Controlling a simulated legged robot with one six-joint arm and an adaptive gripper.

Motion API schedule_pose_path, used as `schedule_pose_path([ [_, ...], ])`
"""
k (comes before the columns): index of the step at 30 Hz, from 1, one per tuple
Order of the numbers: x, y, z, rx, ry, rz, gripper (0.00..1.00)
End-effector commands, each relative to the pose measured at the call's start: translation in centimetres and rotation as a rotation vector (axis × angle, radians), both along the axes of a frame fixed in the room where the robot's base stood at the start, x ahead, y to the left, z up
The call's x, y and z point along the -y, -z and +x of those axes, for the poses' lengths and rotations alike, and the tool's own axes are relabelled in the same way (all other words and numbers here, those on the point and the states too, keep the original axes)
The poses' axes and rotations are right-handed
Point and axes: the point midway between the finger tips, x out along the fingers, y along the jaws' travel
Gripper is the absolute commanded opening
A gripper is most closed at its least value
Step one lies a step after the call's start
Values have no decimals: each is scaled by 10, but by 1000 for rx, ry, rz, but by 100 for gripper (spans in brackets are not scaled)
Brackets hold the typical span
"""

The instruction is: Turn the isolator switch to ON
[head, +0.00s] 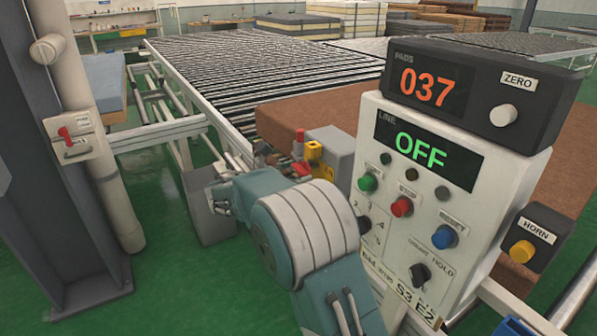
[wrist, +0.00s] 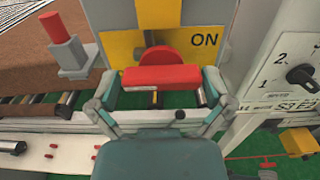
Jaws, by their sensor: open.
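The word ON is printed to the right of the dial. The bar lies level across the picture. My gripper (wrist: 160,98) is open, with one finger at each end of the bar; I cannot tell whether they touch it. In the head view the grey switch box (head: 334,150) with yellow and red parts stands beyond my arm, which hides much of the gripper.
A control panel (head: 485,160) reading OFF, with a 037 display above, stands close on the right. A grey bin (head: 208,210) is left of my arm. A red-handled box (head: 72,135) hangs on the left column. The roller conveyor (head: 230,70) and brown mattress (head: 335,115) lie behind.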

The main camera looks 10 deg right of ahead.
Motion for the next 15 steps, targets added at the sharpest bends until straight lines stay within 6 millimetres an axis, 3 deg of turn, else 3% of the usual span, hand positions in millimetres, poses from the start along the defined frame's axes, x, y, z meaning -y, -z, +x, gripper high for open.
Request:
schedule_pose_path([
  [3, 0, 0, 0, 0, 0, 0, 100],
  [5, -1, 0, 0, 0, 0, 0, 78],
  [7, -1, 0, 0, 0, 0, 0, 46],
  [15, -1, 0, 1, 7, -2, 2, 44],
])
